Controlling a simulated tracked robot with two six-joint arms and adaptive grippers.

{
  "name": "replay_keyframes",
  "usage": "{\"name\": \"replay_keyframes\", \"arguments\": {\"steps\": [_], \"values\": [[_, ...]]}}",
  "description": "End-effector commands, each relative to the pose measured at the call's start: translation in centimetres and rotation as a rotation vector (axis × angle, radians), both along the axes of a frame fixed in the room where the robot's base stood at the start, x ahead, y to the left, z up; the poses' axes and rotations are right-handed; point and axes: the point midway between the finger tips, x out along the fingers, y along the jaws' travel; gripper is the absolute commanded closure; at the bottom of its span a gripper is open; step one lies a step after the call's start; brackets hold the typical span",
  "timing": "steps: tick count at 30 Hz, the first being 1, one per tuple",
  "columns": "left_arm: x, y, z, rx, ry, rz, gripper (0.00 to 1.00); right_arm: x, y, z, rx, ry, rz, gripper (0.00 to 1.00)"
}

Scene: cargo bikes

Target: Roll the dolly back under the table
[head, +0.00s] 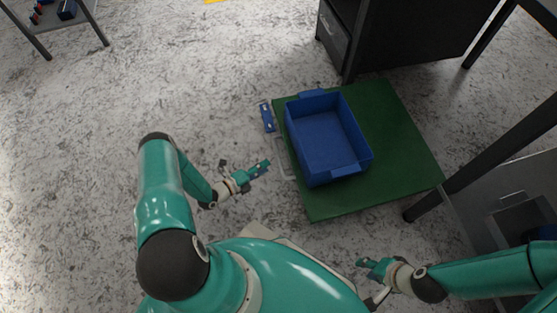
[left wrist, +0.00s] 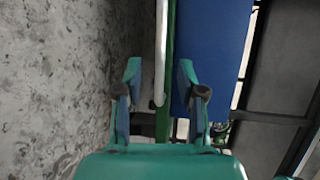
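The dolly is a flat green platform (head: 405,150) on the floor, with a pale handle (head: 283,158) on its left edge. A blue bin (head: 325,135) stands on it, empty as far as I see. My left gripper (head: 262,170) is just left of the handle. In the left wrist view my left gripper (left wrist: 160,75) has its fingers apart, with the pale handle bar (left wrist: 160,50) showing between them; contact cannot be told. My right gripper (head: 372,266) is at the lower right, away from the dolly, and its opening is unclear. The table (head: 485,165) has dark legs close to the dolly's right corner.
A dark cabinet (head: 400,40) stands behind the dolly. A small blue piece (head: 267,117) lies beside the dolly's left edge. A grey shelf (head: 490,210) is at the right. A small stand (head: 62,15) is at the far left. The speckled floor on the left is clear.

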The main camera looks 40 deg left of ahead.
Motion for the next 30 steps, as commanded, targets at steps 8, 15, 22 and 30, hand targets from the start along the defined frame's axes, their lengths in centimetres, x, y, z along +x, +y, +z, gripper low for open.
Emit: {"name": "replay_keyframes", "arguments": {"steps": [8, 15, 22, 30], "values": [[5.1, -1.7, -1.3, 0.001, 0.0, -0.002, 0.61, 0.0, 0.0, -2.1, 0.0, 0.0, 0.0, 0.61], [7.0, -2.2, -1.5, 0.0, 0.0, 0.001, 0.61, 0.0, 0.0, -2.6, 0.0, 0.0, 0.0, 0.61], [7.2, -2.2, -1.4, 0.0, 0.001, 0.002, 0.61, 0.0, 0.0, -2.6, 0.0, 0.0, 0.0, 0.61], [7.2, -2.2, -1.5, 0.0, 0.001, 0.002, 0.92, 0.0, 0.0, -2.6, 0.0, 0.0, 0.0, 0.61]]}}
